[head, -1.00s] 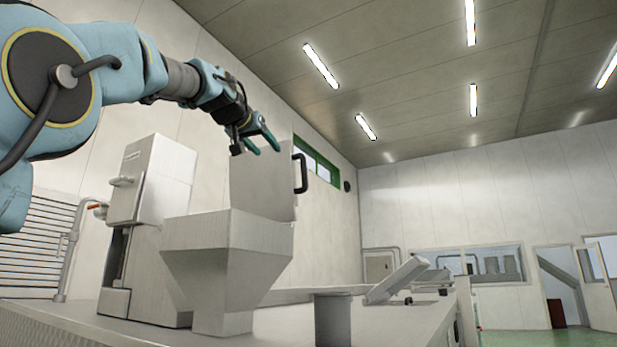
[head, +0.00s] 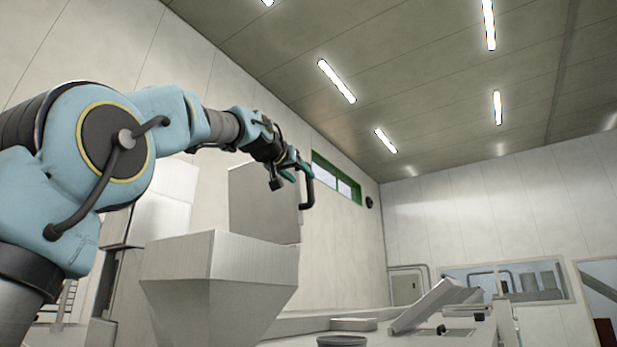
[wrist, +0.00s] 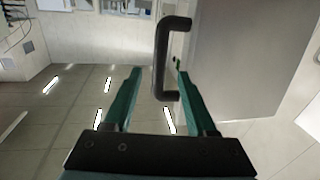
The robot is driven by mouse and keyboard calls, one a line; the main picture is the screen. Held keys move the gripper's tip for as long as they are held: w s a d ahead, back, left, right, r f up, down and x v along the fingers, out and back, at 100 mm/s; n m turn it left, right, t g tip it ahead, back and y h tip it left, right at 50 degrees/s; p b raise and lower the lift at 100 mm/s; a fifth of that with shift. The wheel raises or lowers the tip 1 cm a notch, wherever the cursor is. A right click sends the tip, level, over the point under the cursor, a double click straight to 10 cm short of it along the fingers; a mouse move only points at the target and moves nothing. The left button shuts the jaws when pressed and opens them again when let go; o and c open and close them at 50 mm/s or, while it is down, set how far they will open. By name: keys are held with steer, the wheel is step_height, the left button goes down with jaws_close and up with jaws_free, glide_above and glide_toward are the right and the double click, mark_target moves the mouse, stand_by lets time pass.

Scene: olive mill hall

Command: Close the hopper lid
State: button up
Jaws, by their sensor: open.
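The hopper (head: 222,275) is a pale grey tapered box in the lower left of the head view. Its lid (head: 264,205) stands upright at the back of the opening, so the hopper is open. A black bar handle (head: 309,186) is on the lid's right edge. My gripper (head: 297,172), with green fingers, is open beside the handle. In the wrist view, the handle (wrist: 161,70) appears between the open fingertips (wrist: 158,74), and the lid panel (wrist: 245,60) is right of it. Contact between fingers and handle cannot be told.
A pale machine cabinet (head: 165,205) stands behind the hopper, partly hidden by my arm. A sloped grey chute (head: 427,305) and a round grey post (head: 342,341) are to the right of the hopper. The air right of the handle looks clear.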

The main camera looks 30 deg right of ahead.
mark_target(308, 183)
steer(key=p+x, duration=0.2)
steer(key=x, duration=0.2)
steer(key=shift+w+d+r, duration=0.1)
steer(key=shift+d+r, duration=0.05)
steer(key=shift+r, duration=0.05)
steer(key=shift+w+d+f+p, duration=0.2)
steer(key=shift+w+d+p, duration=0.25)
steer(key=shift+d, duration=0.1)
jaws_close()
stand_by(0.9)
